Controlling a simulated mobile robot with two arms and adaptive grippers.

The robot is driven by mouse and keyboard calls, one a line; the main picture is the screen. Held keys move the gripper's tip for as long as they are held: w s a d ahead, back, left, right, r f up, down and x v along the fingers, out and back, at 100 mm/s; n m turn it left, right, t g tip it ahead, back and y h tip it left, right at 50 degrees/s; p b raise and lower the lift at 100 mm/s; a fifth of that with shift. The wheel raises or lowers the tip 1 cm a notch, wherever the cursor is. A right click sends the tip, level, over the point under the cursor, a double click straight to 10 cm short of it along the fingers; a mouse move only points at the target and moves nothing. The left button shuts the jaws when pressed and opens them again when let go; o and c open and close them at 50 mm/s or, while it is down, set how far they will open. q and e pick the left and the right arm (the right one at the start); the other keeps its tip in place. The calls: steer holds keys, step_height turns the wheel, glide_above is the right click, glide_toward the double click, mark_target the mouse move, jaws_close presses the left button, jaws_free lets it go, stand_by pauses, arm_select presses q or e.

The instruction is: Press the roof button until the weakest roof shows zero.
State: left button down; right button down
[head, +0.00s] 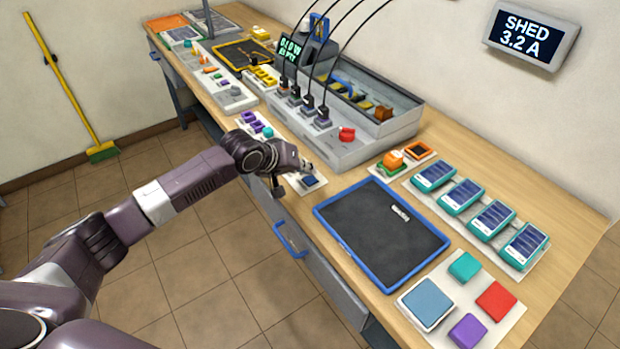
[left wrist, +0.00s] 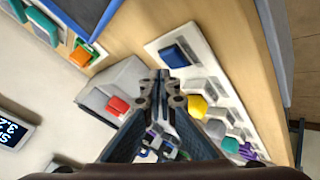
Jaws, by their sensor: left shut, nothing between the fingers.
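A wall display (head: 529,38) reads "SHED 3.2 A"; part of it shows in the left wrist view (left wrist: 14,130). A dark blue square button (left wrist: 180,53) sits on a white strip (left wrist: 156,46) with other shaped pieces; the same button shows in the head view (head: 311,181). Which piece is the roof button is not labelled. My left gripper (head: 308,168) is shut and empty, close beside the blue button. In the left wrist view its fingertips (left wrist: 163,76) appear just beside the blue button; contact cannot be told. My right gripper is not in view.
Several teal-framed solar panels (head: 461,195) stand on a rail at right. A blue-edged dark mat (head: 380,235) and a plate of coloured blocks (head: 432,334) lie in front. A grey box with cables and a red knob (head: 346,134) stands behind my gripper. A green display (head: 291,48) is farther back.

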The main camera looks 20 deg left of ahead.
mark_target(308, 180)
arm_select(q)
steer(key=shift+f, duration=0.1)
stand_by(0.5)
steer(key=shift+f, duration=0.3)
steer(key=shift+f, duration=0.45)
stand_by(0.5)
stand_by(0.3)
steer(key=shift+r+p, duration=0.85)
steer(key=shift+p, duration=0.35)
step_height(308, 180, up, 5)
steer(key=p, duration=0.5)
